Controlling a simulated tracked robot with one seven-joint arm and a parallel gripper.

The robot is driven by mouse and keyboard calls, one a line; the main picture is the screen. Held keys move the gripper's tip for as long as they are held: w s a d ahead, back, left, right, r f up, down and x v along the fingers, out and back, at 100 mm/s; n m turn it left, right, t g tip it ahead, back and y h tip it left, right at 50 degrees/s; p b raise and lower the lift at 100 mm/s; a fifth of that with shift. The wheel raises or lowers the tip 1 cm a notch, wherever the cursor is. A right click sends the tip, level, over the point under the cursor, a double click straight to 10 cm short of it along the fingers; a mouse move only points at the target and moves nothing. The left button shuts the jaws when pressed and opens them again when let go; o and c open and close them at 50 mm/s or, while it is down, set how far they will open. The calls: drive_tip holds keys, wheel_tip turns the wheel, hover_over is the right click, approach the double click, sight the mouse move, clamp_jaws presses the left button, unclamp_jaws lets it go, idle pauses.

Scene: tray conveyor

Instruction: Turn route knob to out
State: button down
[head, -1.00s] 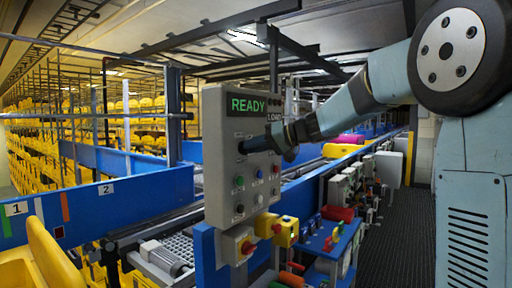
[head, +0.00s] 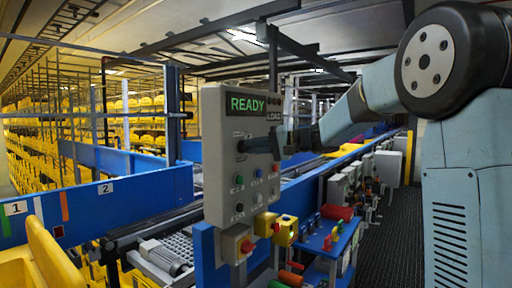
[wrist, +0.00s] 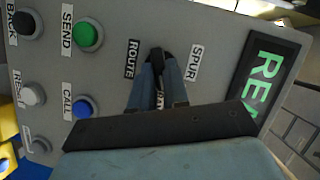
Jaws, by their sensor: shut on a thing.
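The grey control panel (head: 214,180) stands left of my arm in the head view, with a green READY display (head: 247,103). In the wrist view the route knob (wrist: 157,54) is a black knob between the ROUTE label (wrist: 132,58) and the SPUR label (wrist: 194,62). My gripper (wrist: 160,72) is shut on the knob, its two fingers on either side. Another label (wrist: 160,100) is partly hidden between the fingers; I cannot read it whole. In the head view my gripper (head: 250,145) touches the panel front, and the knob is hidden.
Below the knob in the head view are several buttons, including a blue one (head: 259,173). The wrist view shows green SEND (wrist: 88,36) and blue CALL (wrist: 83,107) buttons beside my fingers. A blue-sided conveyor (head: 140,205) runs behind the panel.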

drive_tip(key=shift+f+m+t+y, duration=0.25)
drive_tip(key=shift+m+y, duration=0.35)
drive_tip(key=shift+m, duration=1.05)
drive_tip(key=shift+f+m+t+y, duration=0.2)
drive_tip(key=shift+m+y, duration=0.4)
drive_tip(key=shift+m, duration=1)
drive_tip(key=shift+f+m+t+y, duration=0.25)
drive_tip(key=shift+m+y, duration=0.35)
drive_tip(key=shift+m, duration=1.05)
drive_tip(key=shift+f, duration=0.1)
drive_tip(key=c, duration=1.3)
unclamp_jaws()
drive_tip(key=shift+w, duration=0.1)
drive_tip(key=shift+o, duration=0.9)
drive_tip(key=v, duration=1.3)
drive_tip(key=shift+d, duration=0.35)
